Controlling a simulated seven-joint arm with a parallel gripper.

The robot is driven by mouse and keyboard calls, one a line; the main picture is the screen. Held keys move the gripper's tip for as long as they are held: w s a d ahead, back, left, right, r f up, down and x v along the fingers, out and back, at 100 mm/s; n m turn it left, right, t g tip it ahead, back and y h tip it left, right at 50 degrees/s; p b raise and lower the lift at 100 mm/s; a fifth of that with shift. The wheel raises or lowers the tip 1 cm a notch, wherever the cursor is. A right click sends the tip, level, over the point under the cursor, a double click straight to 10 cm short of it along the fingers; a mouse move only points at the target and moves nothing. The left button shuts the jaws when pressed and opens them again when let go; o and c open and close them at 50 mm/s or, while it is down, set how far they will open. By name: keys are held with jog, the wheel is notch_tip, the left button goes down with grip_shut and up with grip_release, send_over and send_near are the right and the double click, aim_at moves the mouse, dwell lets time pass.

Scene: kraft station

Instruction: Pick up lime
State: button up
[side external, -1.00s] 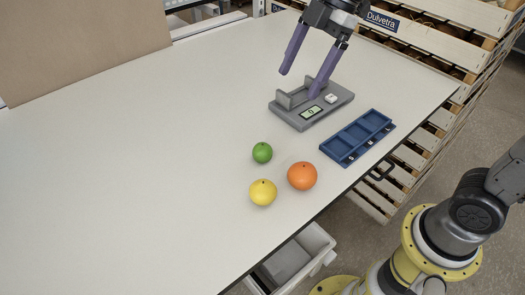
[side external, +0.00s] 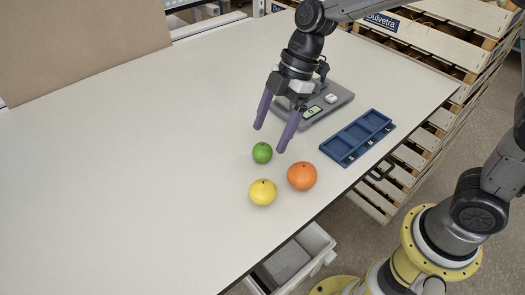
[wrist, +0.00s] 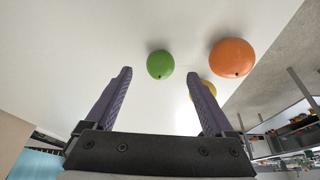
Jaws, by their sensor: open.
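The lime (side external: 262,152) is a small green ball on the pale table, just behind the yellow fruit in the side view. In the wrist view the lime (wrist: 160,65) shows beyond the fingertips, between their lines. My gripper (side external: 270,139) has two purple fingers, spread apart and empty. It is above the table, close to the lime, with its fingertips pointing down towards it. The wrist view shows both open fingers of my gripper (wrist: 160,75). I see no contact with the lime.
An orange fruit (side external: 302,176) and a yellow fruit (side external: 262,192) sit close to the lime. A blue compartment tray (side external: 345,147) lies to the right. A grey scale (side external: 338,101) stands behind my gripper. The table's left side (side external: 120,180) is clear.

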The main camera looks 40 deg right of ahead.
aim_at(265, 144)
jog(key=x, duration=0.4)
jog(key=shift+a, duration=0.15)
jog(key=shift+c, duration=0.3)
grip_shut()
